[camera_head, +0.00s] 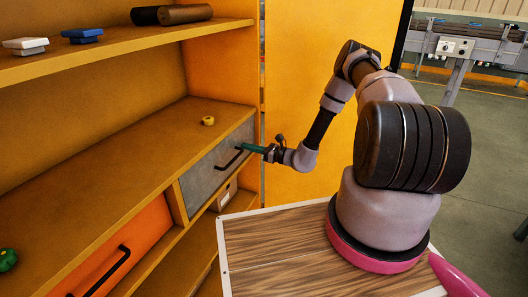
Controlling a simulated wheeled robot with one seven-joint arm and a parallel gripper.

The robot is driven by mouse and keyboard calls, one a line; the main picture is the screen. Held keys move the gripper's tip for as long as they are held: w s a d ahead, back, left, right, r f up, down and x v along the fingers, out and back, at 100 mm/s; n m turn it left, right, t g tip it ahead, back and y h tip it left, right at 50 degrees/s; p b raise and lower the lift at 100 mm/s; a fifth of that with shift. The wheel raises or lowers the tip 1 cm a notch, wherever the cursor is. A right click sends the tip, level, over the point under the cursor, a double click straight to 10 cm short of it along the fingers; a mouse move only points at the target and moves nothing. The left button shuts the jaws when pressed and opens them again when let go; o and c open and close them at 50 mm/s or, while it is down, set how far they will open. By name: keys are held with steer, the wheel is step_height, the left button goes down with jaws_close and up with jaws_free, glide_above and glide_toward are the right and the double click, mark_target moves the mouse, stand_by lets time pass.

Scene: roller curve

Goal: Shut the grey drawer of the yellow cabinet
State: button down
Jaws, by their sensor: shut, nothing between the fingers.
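The yellow cabinet (110,140) fills the left of the head view, with shelves and drawers. Its grey drawer (208,178) has a black bar handle (229,160). The drawer's front looks close to level with the cabinet's front; I cannot tell whether a small gap is left. My gripper (243,147) is shut and empty, with its greenish fingers pointing left at the right part of the drawer front, near the handle's upper end. I cannot tell whether the fingertips touch the front or the handle.
An orange drawer (115,250) with a black handle is left of the grey one. A small yellow ring-like thing (208,121) lies on the surface above. Dark rolls (171,14) and blue (82,35) and white (25,46) items lie on the upper shelf. A conveyor (470,45) stands back right.

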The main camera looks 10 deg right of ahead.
mark_target(241, 144)
steer(key=x, duration=0.3)
steer(key=shift+w+a+r, duration=0.1)
steer(key=shift+w+a, duration=0.1)
steer(key=shift+a, duration=0.05)
steer(key=shift+r, duration=0.1)
